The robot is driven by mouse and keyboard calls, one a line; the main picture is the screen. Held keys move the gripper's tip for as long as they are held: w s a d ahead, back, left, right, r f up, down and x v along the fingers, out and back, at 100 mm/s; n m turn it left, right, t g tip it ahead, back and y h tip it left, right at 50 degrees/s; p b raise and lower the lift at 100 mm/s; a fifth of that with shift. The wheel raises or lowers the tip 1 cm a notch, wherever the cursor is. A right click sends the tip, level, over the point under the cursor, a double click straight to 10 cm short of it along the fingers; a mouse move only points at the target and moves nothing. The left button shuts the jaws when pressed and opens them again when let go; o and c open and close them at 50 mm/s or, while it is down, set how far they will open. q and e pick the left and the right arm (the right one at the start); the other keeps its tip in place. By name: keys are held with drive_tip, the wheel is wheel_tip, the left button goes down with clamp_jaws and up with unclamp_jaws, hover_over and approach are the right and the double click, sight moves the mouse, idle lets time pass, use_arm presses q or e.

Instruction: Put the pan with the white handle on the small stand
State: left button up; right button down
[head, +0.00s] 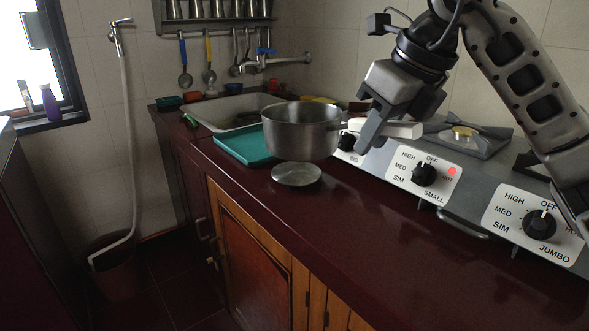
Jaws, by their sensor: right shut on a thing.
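The grey metal pan (302,132) is upright, with its white handle (402,130) pointing right. My right gripper (372,130) is shut on the white handle, to the right of the pan's body. The small stand (297,175), a round grey disc, sits on the dark red counter just below the pan in the head view. The pan appears raised above the counter, with a gap showing between its bottom and the stand. How far it is from the stand in depth is hard to tell. My left gripper is not in view.
A teal tray (240,146) lies left of the pan, before the sink (225,108). The stove (450,185) with its knobs stands to the right, close to the handle. The front of the counter (370,235) is clear. A tap (275,64) reaches over the sink.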

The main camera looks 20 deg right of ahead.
drive_tip(key=shift+w+d+r+m, duration=0.1)
drive_tip(key=shift+w+r+m, duration=0.05)
drive_tip(key=shift+w+m, duration=0.15)
drive_tip(key=w+d+f, duration=0.1)
drive_tip(key=w+f, duration=0.3)
drive_tip(key=w+d+f, duration=0.1)
drive_tip(key=w+f, duration=0.7)
drive_tip(key=w, duration=0.1)
drive_tip(key=shift+w+d+f, duration=0.1)
drive_tip(key=shift+d+f, duration=0.3)
drive_tip(key=c, duration=1.2)
unclamp_jaws()
drive_tip(key=shift+f, duration=0.1)
use_arm(q)
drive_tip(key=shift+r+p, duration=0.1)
drive_tip(key=shift+p, duration=0.4)
use_arm(e)
drive_tip(key=v, duration=1.2)
